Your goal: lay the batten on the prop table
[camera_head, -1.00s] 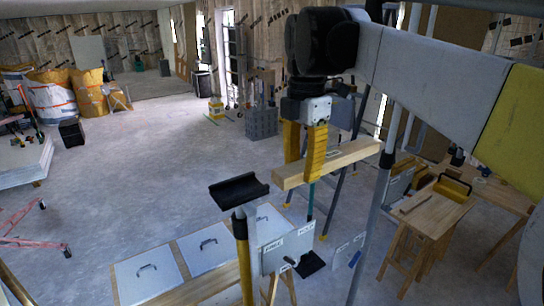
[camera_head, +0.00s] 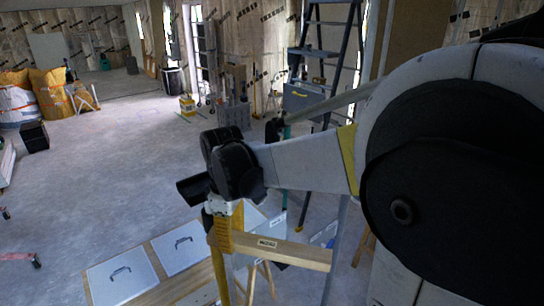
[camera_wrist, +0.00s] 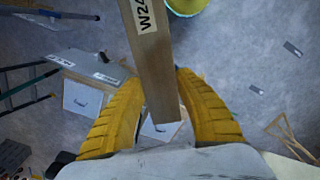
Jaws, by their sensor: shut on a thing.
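The batten (camera_head: 290,253), a pale wooden bar with a printed label, is held roughly level by my gripper (camera_head: 222,235) in the head view. In the wrist view the batten (camera_wrist: 155,65) lies between the two yellow fingers of my gripper (camera_wrist: 157,82), which are shut on it. Its near end is close to my palm; its far end leaves the picture at the top. A low wooden table (camera_head: 155,293) with handled white panels (camera_head: 122,276) stands below, partly hidden by my gripper. I cannot tell whether this is the prop table.
A stepladder (camera_head: 330,60) and a grey crate (camera_head: 235,116) stand behind. My arm covers the right side. Open concrete floor (camera_head: 110,170) lies to the left.

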